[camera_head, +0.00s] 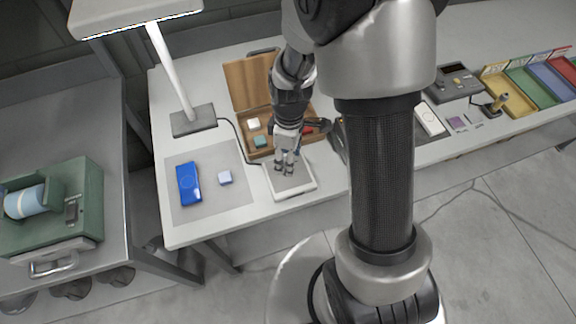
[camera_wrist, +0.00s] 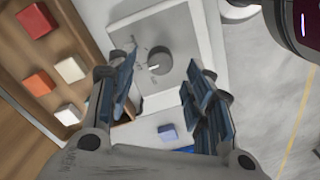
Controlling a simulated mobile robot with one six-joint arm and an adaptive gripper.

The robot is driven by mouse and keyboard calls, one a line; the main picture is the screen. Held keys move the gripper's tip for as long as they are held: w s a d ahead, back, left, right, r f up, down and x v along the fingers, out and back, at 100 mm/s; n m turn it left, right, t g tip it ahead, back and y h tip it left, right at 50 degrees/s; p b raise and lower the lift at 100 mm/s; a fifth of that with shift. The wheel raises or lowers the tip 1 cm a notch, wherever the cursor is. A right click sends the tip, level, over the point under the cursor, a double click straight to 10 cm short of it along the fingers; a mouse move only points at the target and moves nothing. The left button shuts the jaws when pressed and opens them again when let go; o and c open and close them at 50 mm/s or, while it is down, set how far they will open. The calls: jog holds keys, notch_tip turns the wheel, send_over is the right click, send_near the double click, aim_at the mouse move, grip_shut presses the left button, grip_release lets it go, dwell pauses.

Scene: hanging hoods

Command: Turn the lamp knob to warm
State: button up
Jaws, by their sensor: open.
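The lamp knob (camera_wrist: 159,60) is a round grey dial with a short white pointer mark, on a grey panel with a white frame (camera_wrist: 207,20). The small marks around it are too blurred to read. In the head view the white-framed panel (camera_head: 305,188) lies on the table, and my gripper hides the knob. My gripper (camera_head: 285,169) points down over the panel. In the wrist view my gripper's fingers (camera_wrist: 161,68) are spread apart, one on each side of the knob, with nothing between them. I cannot tell their height above it. The lamp (camera_head: 170,65) stands behind on the left.
An open wooden box (camera_head: 250,85) with coloured blocks is just behind the panel. A blue device (camera_head: 189,183) and a pale blue block (camera_head: 225,178) lie on a grey mat to the left. A black cable (camera_head: 232,131) runs from the lamp base towards the panel.

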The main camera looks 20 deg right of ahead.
jog(key=shift+s+f+b, duration=0.1)
jog(key=shift+f+b, duration=0.3)
jog(key=shift+f, duration=1.4)
jog(key=shift+c, duration=0.4)
jog(key=c, duration=1)
